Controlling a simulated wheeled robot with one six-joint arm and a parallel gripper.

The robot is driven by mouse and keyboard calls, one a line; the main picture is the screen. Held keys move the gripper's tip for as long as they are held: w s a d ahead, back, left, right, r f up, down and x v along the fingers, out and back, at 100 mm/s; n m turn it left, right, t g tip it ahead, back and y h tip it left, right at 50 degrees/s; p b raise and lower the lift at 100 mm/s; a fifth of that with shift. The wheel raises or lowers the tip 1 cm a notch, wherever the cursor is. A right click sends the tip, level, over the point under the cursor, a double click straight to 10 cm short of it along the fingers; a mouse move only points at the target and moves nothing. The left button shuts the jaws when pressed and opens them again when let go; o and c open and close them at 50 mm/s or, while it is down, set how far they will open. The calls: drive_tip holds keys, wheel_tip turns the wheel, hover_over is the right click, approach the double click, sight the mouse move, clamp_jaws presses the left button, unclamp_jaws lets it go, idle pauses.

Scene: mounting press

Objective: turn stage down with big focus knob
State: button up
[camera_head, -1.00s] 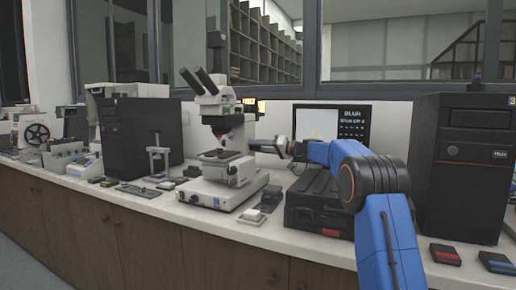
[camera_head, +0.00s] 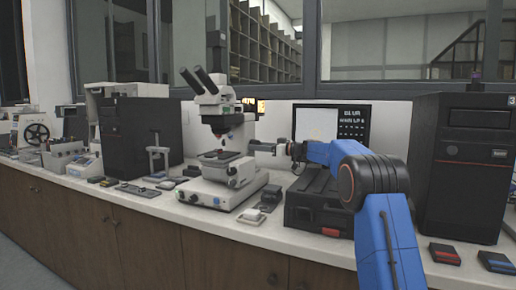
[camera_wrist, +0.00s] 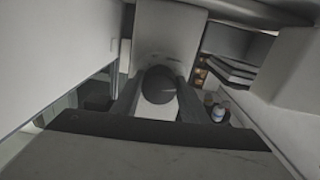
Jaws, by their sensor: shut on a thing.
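The white microscope (camera_head: 218,110) with black eyepieces stands on the bench, its dark stage (camera_head: 222,155) in front of the column. My gripper (camera_head: 252,148) reaches in from the right and meets the right side of the microscope, level with the stage. In the wrist view, my two fingers (camera_wrist: 158,98) lie on either side of a dark round focus knob (camera_wrist: 160,82) and are shut on it. The contact is hidden in the head view. A round knob (camera_head: 232,170) shows on the microscope's near side, below the stage.
A black case (camera_head: 315,222) lies under my arm. A black tower unit (camera_head: 465,165) stands at the right, and another black box (camera_head: 137,138) stands left of the microscope. Small items lie around the microscope's base. A screen (camera_head: 330,125) stands behind my arm.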

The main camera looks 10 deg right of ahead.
drive_tip(key=shift+f, duration=0.1)
idle(0.3)
drive_tip(key=o, duration=1.1)
drive_tip(key=v, duration=1.7)
drive_tip(key=shift+s+d, duration=0.1)
drive_tip(key=shift+s, duration=0.1)
